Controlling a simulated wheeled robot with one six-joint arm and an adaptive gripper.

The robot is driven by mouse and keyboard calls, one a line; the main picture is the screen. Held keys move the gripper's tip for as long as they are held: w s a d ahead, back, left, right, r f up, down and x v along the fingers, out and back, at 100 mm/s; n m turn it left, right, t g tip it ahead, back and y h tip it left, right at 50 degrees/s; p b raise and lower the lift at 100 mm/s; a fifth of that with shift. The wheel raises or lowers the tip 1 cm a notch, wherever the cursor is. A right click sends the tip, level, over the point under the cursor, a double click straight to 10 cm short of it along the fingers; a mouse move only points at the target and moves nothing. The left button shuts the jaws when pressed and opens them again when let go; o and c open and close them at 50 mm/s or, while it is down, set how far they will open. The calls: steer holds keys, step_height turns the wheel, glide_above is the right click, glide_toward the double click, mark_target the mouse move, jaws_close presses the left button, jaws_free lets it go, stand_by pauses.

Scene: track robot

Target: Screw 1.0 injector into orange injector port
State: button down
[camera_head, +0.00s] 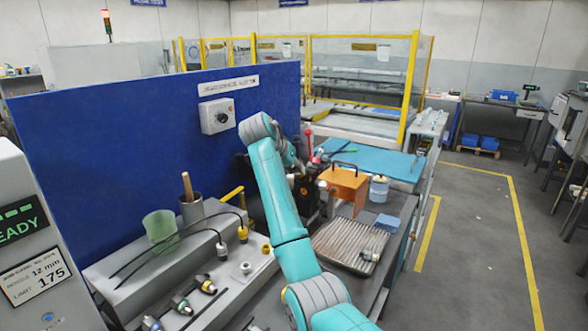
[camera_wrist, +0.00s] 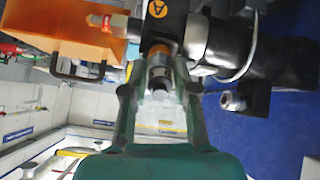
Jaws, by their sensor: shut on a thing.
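In the wrist view my gripper (camera_wrist: 158,88) has one finger on each side of a short metal injector (camera_wrist: 159,74) with an orange band, and is shut on it. The injector's far end meets or overlaps the underside of a black block (camera_wrist: 182,32) that carries an orange round mark with a letter A (camera_wrist: 157,9). The port itself is hidden, so I cannot tell how deep the injector sits. Any size marking on the injector is not readable. In the head view the black block (camera_head: 306,190) shows partly behind my arm, and my gripper and the injector are hidden.
An orange box with a handle (camera_head: 345,188) stands right of the block. A ribbed tray (camera_head: 345,248) in front holds a small metal part (camera_head: 370,255). Several injectors (camera_head: 207,286) sit on the grey bench at left, near a green cup (camera_head: 160,228). A blue panel (camera_head: 130,125) stands behind.

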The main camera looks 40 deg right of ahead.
steer(key=m, duration=0.3)
stand_by(0.4)
steer(key=shift+m, duration=0.5)
steer(key=m, duration=0.8)
steer(key=shift+m, duration=1.6)
